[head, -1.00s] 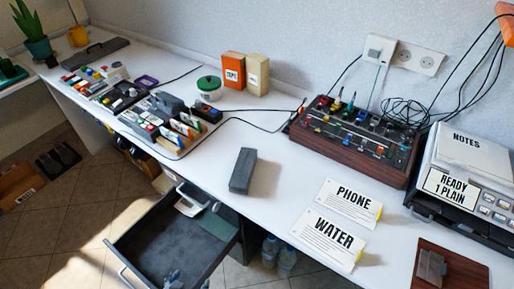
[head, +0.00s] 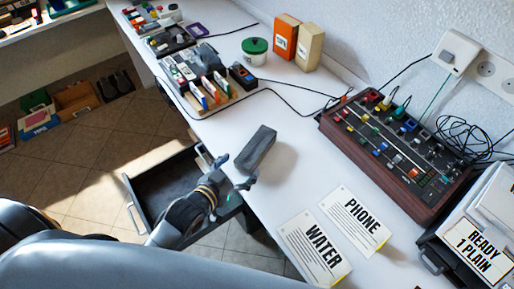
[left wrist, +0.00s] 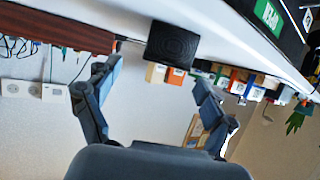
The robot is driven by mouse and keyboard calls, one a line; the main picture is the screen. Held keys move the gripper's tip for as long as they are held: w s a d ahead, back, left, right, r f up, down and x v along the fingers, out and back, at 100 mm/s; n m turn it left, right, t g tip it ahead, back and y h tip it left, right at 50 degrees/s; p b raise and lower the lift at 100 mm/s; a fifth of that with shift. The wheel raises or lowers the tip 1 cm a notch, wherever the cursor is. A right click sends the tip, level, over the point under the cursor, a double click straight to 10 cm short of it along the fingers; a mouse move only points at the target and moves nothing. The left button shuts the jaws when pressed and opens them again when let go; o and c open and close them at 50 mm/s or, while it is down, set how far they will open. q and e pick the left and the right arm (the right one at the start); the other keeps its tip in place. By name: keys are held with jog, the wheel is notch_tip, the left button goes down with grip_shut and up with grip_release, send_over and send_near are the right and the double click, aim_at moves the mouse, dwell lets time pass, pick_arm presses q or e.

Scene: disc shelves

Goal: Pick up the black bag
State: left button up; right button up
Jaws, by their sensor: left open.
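A dark grey, block-shaped thing (head: 257,149) lies on the white desk near its front edge. It is the likeliest black bag in view, though it looks more like a plain block. My left gripper (head: 231,173) is open, just in front of its near end, over the desk edge. In the left wrist view the dark end of the block (left wrist: 172,45) shows beyond and between the spread fingers (left wrist: 155,78). The fingers appear empty; I cannot tell whether they touch it. My right gripper is not in view.
An open drawer (head: 149,187) sticks out below the desk, under my left arm. PHONE (head: 356,222) and WATER (head: 316,247) cards lie to the right. A mixer (head: 395,150) stands behind them. A cable (head: 283,112) and a card rack (head: 212,94) lie beyond the block.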

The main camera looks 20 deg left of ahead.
aim_at(249, 155)
pick_arm(q)
jog(key=x, duration=0.3)
jog(key=shift+w+d+f, duration=0.15)
jog(key=shift+w, duration=0.1)
jog(key=shift+a+x, duration=0.15)
jog(key=shift+x, duration=1.2)
jog(key=shift+a+x, duration=0.1)
jog(key=shift+x, duration=1.2)
jog(key=shift+w, duration=0.1)
jog(key=c, duration=1.2)
jog(key=shift+c, duration=1.4)
jog(key=shift+r, duration=0.25)
